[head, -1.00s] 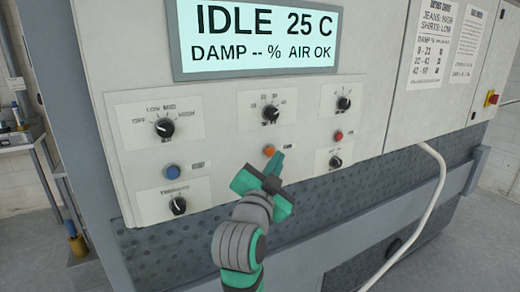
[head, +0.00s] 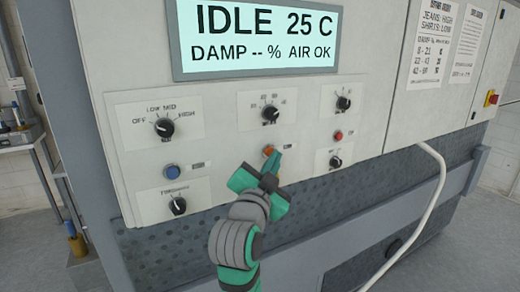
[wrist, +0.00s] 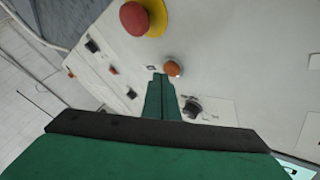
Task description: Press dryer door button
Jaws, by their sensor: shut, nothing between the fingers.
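The control panel (head: 225,180) carries a blue button (head: 172,171), an orange button (head: 268,151) and a small red button (head: 338,135), each with a small label too blurred to read. I cannot tell from the labels which is the door button. My gripper (head: 277,160) is shut and empty, with its tips just beside and slightly below the orange button. In the wrist view, the closed green fingers (wrist: 158,80) point up the picture, and the orange button (wrist: 173,68) lies just right of and above their tips. I cannot tell whether they touch.
Several black knobs (head: 270,113) sit around the buttons, and a lit display (head: 258,38) reads IDLE 25 C above. A large red button on yellow (wrist: 138,17) shows in the wrist view. A white hose (head: 440,180) hangs at right. A grey rail crosses below the panel.

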